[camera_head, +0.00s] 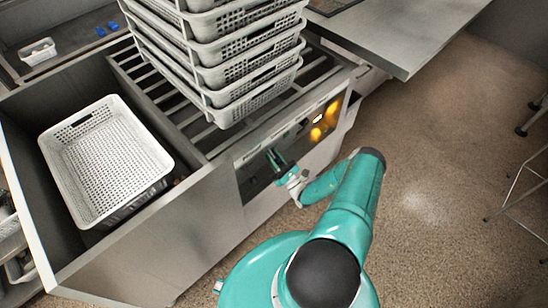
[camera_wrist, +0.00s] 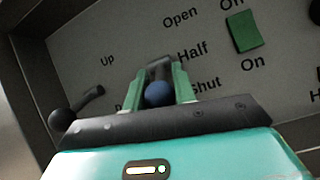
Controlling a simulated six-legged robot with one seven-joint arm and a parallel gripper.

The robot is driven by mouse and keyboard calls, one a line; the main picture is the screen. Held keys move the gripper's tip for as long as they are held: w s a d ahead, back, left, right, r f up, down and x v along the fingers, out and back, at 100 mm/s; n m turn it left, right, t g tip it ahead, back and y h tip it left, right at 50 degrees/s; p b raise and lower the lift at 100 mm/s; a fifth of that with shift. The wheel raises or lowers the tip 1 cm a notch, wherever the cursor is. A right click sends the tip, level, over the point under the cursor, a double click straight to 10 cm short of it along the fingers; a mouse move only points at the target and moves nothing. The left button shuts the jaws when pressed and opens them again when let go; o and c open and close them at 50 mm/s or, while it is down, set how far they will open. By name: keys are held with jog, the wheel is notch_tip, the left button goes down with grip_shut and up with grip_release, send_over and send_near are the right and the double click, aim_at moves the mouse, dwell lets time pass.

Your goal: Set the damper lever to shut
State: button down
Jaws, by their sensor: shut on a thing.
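The damper lever (camera_wrist: 158,93) has a blue ball knob and sits on a grey panel (camera_wrist: 120,28) in the wrist view. The labels Open, Half and Shut run down the panel to its right. The knob lies lower than Half and roughly level with Shut; its exact setting is hard to tell. My gripper (camera_wrist: 162,86) is shut on the lever, with one green finger on each side of the knob. In the head view my gripper (camera_head: 276,162) is at the front panel of the grey unit, and the lever cannot be made out there.
A second lever with a black knob (camera_wrist: 62,120) is at the left, near the label Up. A green switch (camera_wrist: 243,32) marked On is at the upper right. Stacked white baskets (camera_head: 230,60) stand on the slatted top. Another basket (camera_head: 105,160) sits in the left bay.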

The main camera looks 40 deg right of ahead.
jog(key=c, duration=1.1)
grip_release()
jog(key=shift+w, duration=0.1)
jog(key=shift+c, duration=0.2)
jog(key=v, duration=1.4)
